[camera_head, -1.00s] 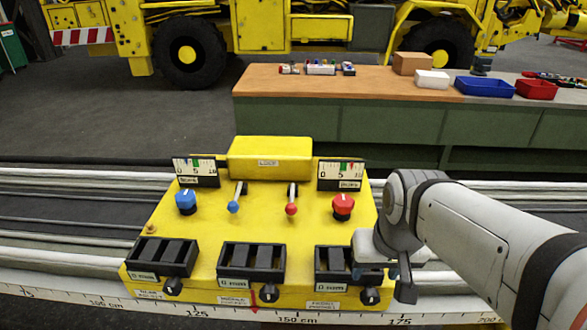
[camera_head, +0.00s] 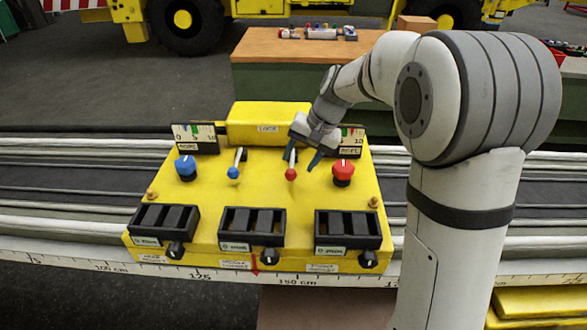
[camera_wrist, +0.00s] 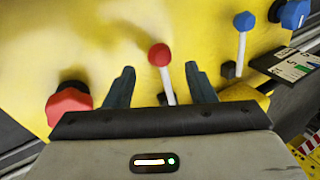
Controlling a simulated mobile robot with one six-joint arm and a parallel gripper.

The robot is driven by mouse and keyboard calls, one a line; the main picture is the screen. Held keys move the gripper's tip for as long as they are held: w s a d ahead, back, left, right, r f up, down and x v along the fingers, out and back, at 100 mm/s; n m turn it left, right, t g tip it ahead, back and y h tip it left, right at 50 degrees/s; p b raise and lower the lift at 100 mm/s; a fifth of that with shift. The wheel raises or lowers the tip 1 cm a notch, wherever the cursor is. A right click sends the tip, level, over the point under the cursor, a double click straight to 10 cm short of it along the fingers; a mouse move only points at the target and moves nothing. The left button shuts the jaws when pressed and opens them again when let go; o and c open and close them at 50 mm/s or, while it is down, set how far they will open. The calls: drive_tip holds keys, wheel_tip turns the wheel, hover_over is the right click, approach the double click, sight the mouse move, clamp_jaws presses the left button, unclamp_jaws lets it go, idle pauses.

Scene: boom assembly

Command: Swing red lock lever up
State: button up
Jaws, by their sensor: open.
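The red lock lever (camera_head: 291,172) stands on the yellow control box (camera_head: 200,220), with its red ball end tilted toward the front. It also shows in the wrist view as a red ball on a white rod (camera_wrist: 160,57). My gripper (camera_head: 301,163) is open above the box, with its blue-grey fingers on either side of the lever. In the wrist view my gripper (camera_wrist: 160,87) has the lever rod between its fingers, with visible gaps on both sides. The base of the rod is partly hidden by my gripper.
A blue lever (camera_head: 233,172) stands left of the red one, in a similar tilt. A red knob (camera_head: 343,171) is just right and a blue knob (camera_head: 185,166) far left. Three black slotted blocks line the front. A workbench (camera_head: 270,45) stands behind.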

sight(293, 171)
drive_tip(key=x, duration=0.5)
clamp_jaws()
idle(0.5)
